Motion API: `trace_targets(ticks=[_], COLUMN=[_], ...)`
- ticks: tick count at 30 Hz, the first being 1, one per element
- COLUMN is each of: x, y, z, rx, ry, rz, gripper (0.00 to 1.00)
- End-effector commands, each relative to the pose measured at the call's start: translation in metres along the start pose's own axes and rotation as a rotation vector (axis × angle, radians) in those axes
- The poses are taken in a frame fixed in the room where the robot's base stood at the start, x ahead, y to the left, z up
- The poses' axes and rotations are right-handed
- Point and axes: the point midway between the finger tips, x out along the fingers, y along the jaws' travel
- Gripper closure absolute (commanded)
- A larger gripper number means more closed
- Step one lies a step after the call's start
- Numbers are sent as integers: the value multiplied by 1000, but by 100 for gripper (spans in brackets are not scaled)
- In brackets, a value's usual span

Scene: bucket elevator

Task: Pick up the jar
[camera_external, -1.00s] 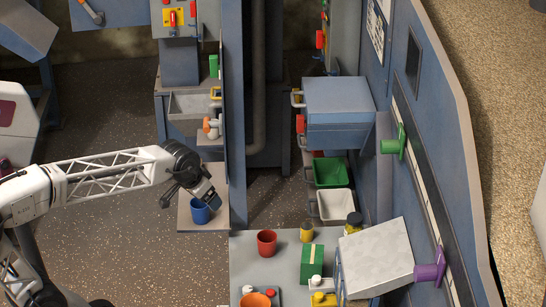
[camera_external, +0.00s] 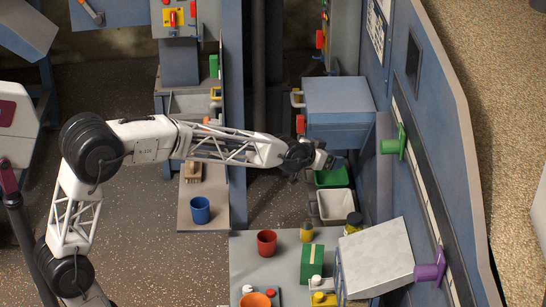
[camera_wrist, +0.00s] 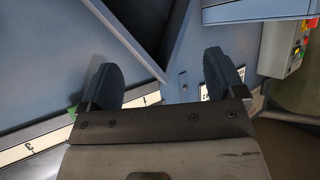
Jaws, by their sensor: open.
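A yellow jar with a black lid (camera_external: 353,223) stands at the back right of the lower table, beside the tilted grey-topped box, which partly hides it. My gripper (camera_external: 328,161) is in the air near the blue box and the green bin, above and left of the jar in the picture. In the wrist view my gripper (camera_wrist: 160,80) shows two dark fingers spread apart with nothing between them. The jar is not seen in the wrist view.
The table (camera_external: 240,262) holds a red cup (camera_external: 267,242), yellow cup (camera_external: 307,232), green box (camera_external: 312,262) and orange bowl (camera_external: 256,299). A blue cup (camera_external: 200,210) stands on a left shelf. A white bin (camera_external: 335,205) and tilted box (camera_external: 376,257) flank the jar.

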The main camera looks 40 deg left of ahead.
Motion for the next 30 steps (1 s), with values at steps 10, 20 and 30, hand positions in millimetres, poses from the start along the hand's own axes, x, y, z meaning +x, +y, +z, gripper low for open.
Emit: trace_targets(ticks=[10,20,30], x=[50,89,133], y=[17,20,19], z=[-8,46,133], rx=[9,10,10], ry=[93,115,115], rz=[1,0,0], gripper=[12,12,12])
